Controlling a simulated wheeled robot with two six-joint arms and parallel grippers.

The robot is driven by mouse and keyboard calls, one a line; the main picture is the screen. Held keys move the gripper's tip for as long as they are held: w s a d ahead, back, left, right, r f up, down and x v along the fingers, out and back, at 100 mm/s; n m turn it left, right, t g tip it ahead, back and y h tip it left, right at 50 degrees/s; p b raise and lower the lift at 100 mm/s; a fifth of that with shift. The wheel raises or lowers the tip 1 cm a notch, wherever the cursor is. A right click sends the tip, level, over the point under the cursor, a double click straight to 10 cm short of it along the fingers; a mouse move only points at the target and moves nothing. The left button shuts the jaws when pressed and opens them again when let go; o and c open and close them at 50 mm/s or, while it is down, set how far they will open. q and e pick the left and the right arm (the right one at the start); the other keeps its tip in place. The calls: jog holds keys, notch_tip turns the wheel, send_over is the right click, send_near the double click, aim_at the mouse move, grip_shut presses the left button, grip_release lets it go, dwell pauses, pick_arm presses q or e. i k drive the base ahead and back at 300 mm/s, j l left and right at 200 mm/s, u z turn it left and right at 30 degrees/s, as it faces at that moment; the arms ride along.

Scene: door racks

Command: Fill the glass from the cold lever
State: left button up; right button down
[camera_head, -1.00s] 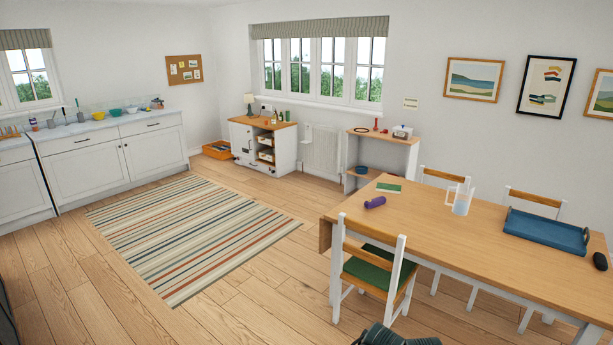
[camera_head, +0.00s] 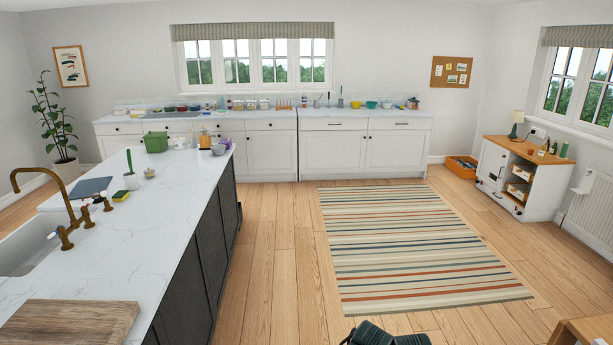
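A brass tap (camera_head: 48,200) with a tall curved spout stands beside a sink (camera_head: 28,246) in the white island top at the left. Two small brass levers with pale tips, a nearer one (camera_head: 65,236) and a farther one (camera_head: 86,217), stand near the spout's base. I cannot tell from here which lever is the cold one. I cannot make out a drinking glass in this view. Neither of my grippers can be made out. A dark part of mine shows at the bottom edge.
The island (camera_head: 150,235) fills the left side. A wooden board (camera_head: 70,325) lies at its near end; a green caddy (camera_head: 156,142) stands at its far end. Wooden floor and a striped rug (camera_head: 420,250) lie open to the right. Counters (camera_head: 270,145) line the back wall.

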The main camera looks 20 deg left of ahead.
aim_at(60, 229)
jog(key=i+u, duration=0.85)
jog(key=i+l+u, duration=0.65)
jog(key=i+u, duration=0.2)
jog(key=i+l+u, duration=0.15)
jog(key=l, duration=0.15)
jog(key=i+l+u, duration=0.1)
jog(key=l, duration=0.25)
jog(key=i+l+u, duration=0.15)
jog(key=i+l, duration=0.1)
jog(key=l, duration=0.1)
